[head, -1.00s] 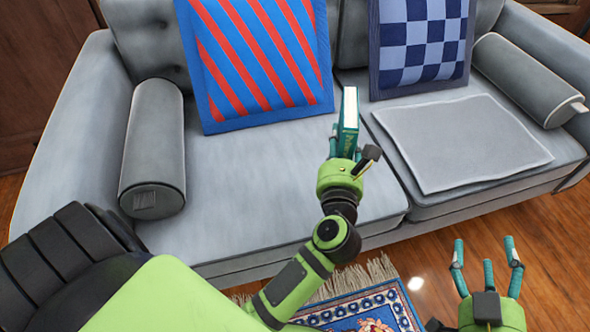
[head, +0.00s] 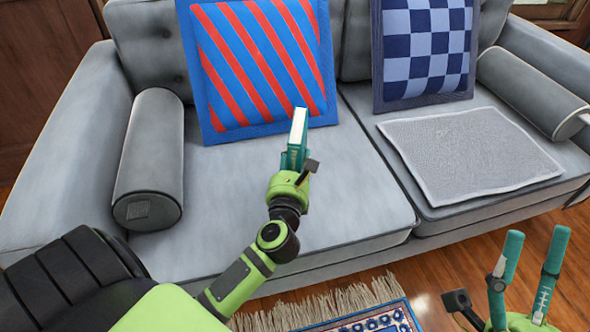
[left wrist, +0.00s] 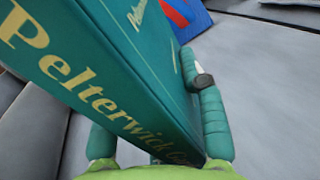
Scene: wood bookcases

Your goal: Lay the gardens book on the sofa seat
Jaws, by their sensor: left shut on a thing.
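The teal book (head: 297,137) is in my left gripper (head: 290,168), held edge-on over the left part of the sofa seat (head: 228,178). In the left wrist view the book (left wrist: 110,70) fills much of the picture, its spine reading "Pelterwick" and a further word that is cut off. The left gripper's fingers (left wrist: 160,130) lie on either side of it. Whether the book touches the seat cannot be told. My right gripper (head: 525,270) is open and empty at the lower right, in front of the sofa.
A red-and-blue striped cushion (head: 255,65) and a checked cushion (head: 425,50) lean on the backrest. A grey bolster (head: 150,160) lies at the left, another (head: 532,92) at the right. A grey mat (head: 470,150) covers part of the right seat.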

